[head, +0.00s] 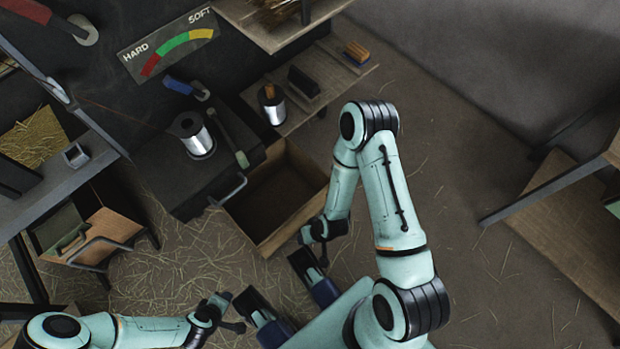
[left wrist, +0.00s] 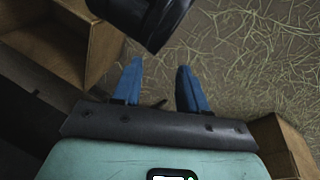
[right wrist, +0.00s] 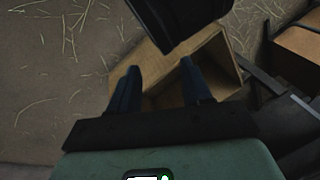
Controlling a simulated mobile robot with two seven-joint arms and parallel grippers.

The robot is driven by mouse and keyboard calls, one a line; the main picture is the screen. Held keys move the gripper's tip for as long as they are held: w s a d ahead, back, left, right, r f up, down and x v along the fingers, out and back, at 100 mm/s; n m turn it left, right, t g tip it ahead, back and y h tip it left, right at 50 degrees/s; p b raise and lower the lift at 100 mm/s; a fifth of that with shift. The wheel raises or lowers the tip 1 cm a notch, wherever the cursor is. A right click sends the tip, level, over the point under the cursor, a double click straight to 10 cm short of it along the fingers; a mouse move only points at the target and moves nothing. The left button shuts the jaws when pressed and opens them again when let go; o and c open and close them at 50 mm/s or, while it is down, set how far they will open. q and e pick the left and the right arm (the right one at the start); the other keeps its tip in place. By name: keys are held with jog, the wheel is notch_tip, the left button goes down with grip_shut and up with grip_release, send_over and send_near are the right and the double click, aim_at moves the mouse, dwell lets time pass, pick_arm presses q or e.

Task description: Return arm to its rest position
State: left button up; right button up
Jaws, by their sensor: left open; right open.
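My left gripper (left wrist: 159,64) is open and empty in the left wrist view. Its two blue fingers stand apart above the straw-strewn floor. My right gripper (right wrist: 159,65) is also open and empty, its fingers spread above an open wooden box (right wrist: 212,57). In the head view, my left arm (head: 150,331) comes in low from the left. My right arm (head: 385,180) rises to a high elbow, then bends back down and left toward the box's near corner. The gripper ends are small and partly hidden there, near my own base. Neither gripper touches any object in view.
A wooden crate (head: 104,232) stands left and a wooden table (head: 570,225) right. The floor between is open.

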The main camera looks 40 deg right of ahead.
pick_arm(q)
jog(key=s+d+r+g+p, duration=0.1)
jog(key=s+r+p, duration=0.3)
jog(key=r+p, duration=0.5)
jog(key=s+d+r+g+h+p, duration=0.1)
jog(key=s+d+r+g+p, duration=0.1)
jog(key=r+p, duration=0.8)
jog(key=shift+s+d+r+m, duration=0.15)
jog(key=shift+s+d+m, duration=0.3)
jog(key=shift+s, duration=0.45)
pick_arm(e)
jog(key=s+a+r+g, duration=0.1)
jog(key=s+r, duration=0.3)
jog(key=r, duration=0.5)
jog(key=s+a+r+g+y, duration=0.1)
jog(key=s+a+r+g, duration=0.1)
jog(key=r, duration=0.8)
jog(key=shift+s+a+r+n, duration=0.15)
jog(key=shift+s+a+n, duration=0.3)
jog(key=shift+s, duration=0.45)
